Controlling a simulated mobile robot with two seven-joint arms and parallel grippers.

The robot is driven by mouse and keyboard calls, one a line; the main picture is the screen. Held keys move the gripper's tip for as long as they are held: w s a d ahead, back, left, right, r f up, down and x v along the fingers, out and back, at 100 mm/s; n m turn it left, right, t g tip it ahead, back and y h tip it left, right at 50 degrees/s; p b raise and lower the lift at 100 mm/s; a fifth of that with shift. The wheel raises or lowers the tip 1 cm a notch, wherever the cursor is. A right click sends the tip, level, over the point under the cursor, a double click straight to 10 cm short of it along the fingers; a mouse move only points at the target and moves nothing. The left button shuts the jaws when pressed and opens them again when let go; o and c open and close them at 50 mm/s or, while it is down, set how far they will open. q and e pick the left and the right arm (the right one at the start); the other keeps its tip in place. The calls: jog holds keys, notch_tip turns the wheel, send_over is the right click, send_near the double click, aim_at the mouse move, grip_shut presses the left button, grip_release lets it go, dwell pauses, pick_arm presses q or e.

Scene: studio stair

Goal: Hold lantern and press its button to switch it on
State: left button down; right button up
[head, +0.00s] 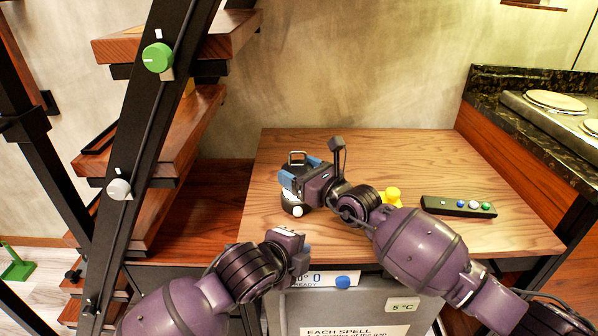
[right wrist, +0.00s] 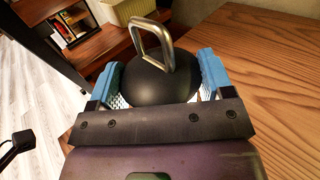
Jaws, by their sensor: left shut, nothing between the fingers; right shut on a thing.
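The lantern (head: 290,205) is on the wooden table, mostly hidden by my right gripper. Its black domed top (right wrist: 160,84) and metal loop handle (right wrist: 152,42) show in the right wrist view. A small white knob (head: 297,211) shows low on its near side in the head view; it looks like the button. My right gripper (head: 291,181) is shut on the lantern, one blue finger on each side. My left gripper (head: 304,260) is shut and empty, below and in front of the lantern near the table's front edge, apart from it. I cannot tell whether the lantern is lit.
A yellow object (head: 391,195) and a dark strip with colored buttons (head: 458,206) lie on the table's right. A labelled grey unit (head: 362,312) with a blue knob (head: 342,282) stands below the front edge. Stairs (head: 160,190) rise at left. The table's back is clear.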

jog(key=o, duration=1)
jog(key=shift+o, duration=0.2)
